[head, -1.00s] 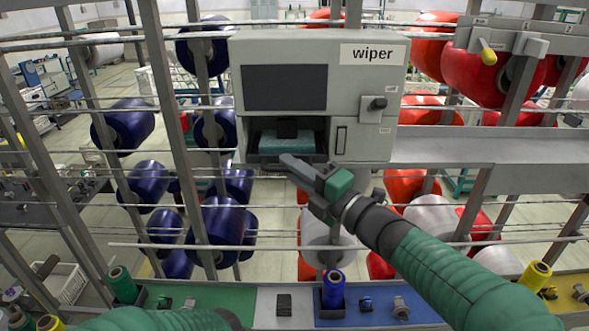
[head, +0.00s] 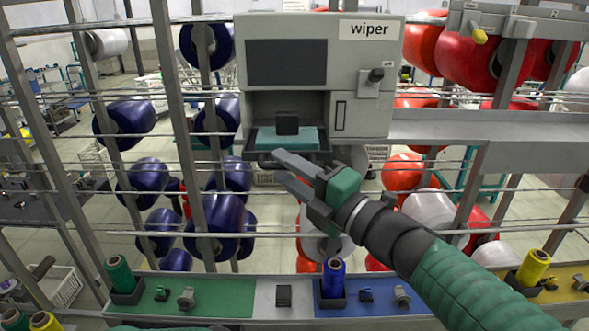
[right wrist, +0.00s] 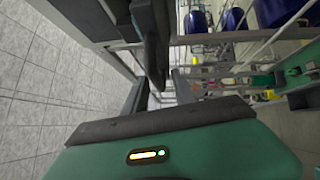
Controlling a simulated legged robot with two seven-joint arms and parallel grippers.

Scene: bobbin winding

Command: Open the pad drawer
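The pad drawer (head: 263,151) is a dark tray in the lower left opening of the grey wiper unit (head: 365,62). It stands out from the opening, with a teal pad (head: 306,139) inside and a dark block (head: 287,123) above the pad. My right gripper (head: 279,166) is just below and in front of the drawer's front edge. My left gripper is not in view.
A lever knob (head: 376,75) sticks out at the unit's right. Metal rods and posts with blue (head: 214,226) and red (head: 407,173) spools surround it. Below is a ledge with a blue bobbin (head: 334,279), a green bobbin (head: 119,274) and a yellow bobbin (head: 533,267).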

